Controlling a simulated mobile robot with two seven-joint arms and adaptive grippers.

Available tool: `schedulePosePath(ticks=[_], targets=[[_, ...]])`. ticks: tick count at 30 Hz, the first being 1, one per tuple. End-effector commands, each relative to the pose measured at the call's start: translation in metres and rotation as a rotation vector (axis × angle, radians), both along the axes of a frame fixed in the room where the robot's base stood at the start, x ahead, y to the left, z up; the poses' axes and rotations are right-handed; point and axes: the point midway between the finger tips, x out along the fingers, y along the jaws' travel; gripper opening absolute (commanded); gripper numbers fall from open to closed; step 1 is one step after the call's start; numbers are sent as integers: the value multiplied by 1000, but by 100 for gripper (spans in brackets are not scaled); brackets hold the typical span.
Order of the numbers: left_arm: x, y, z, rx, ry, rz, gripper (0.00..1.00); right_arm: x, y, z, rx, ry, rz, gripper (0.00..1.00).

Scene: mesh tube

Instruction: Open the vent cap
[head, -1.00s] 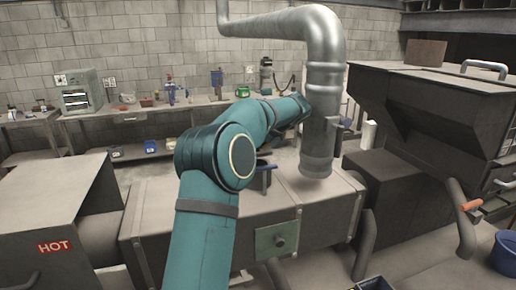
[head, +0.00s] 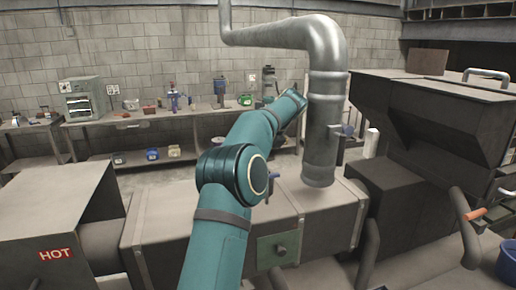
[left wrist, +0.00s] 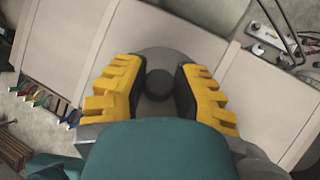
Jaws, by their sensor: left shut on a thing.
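In the left wrist view, a round dark grey cap (left wrist: 150,55) shows against a pale panelled surface. A darker round knob (left wrist: 158,84) stands at its middle. The yellow, black-padded fingers of my left gripper (left wrist: 158,88) are on either side of the knob, shut on it. The lower part of the cap is hidden by my wrist. In the head view my teal left arm reaches up and away toward the left of a metal pipe; its gripper and the cap cannot be made out there. My right gripper is not in view.
A thick vertical metal pipe (head: 322,120) stands close to the right of my arm. A long duct box (head: 170,220) with a green panel (head: 265,250) lies below. A hopper (head: 450,120) stands at the right, a workbench (head: 140,116) at the back wall.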

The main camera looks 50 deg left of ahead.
Motion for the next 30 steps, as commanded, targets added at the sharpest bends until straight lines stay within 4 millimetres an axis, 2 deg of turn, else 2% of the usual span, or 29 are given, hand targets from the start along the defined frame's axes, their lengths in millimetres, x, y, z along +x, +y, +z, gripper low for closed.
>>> schedulePosePath(ticks=[1,2,3,4,20,30], targets=[[0,0,-1,-2,2,1,0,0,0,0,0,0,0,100],[0,0,-1,-2,2,1,42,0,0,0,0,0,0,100],[0,0,-1,-2,2,1,56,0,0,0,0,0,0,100],[0,0,-1,-2,2,1,58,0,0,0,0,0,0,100],[-1,-1,0,9,-4,0,58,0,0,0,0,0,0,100],[-5,-10,-6,117,-58,-4,58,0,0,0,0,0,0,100]])
